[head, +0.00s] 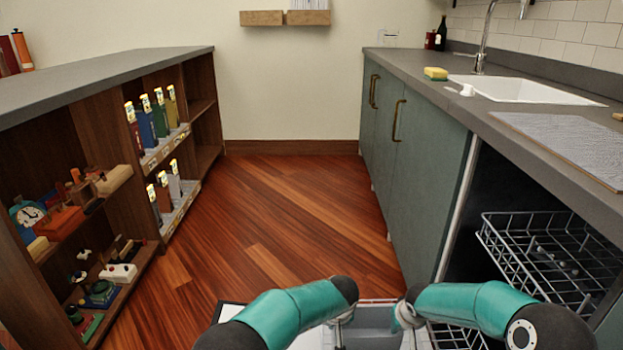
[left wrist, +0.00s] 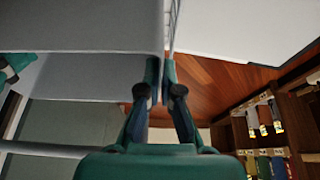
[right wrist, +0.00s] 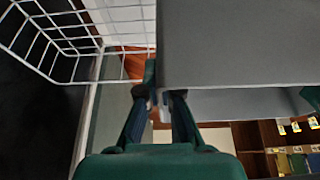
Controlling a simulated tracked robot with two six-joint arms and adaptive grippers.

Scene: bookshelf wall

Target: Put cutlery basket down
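A grey open-looking box, which I take as the cutlery basket (head: 372,318), is at the bottom of the head view between my two grippers. My left gripper (head: 341,328) holds its left end; in the left wrist view the fingers (left wrist: 161,85) close on the wall of the grey box (left wrist: 80,25). My right gripper (head: 409,335) is at its right end; in the right wrist view the fingers (right wrist: 163,98) close on the wall of the grey box (right wrist: 235,40). The basket's inside and underside are mostly hidden by my arms and the frame edge.
An open dishwasher with wire rack (head: 545,260) stands at the right, under the counter (head: 450,95). The counter holds a sink (head: 520,90), sponge (head: 435,73) and grey mat (head: 570,140). A shelf (head: 125,200) with toys and books is left. The wooden floor (head: 275,215) between is clear.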

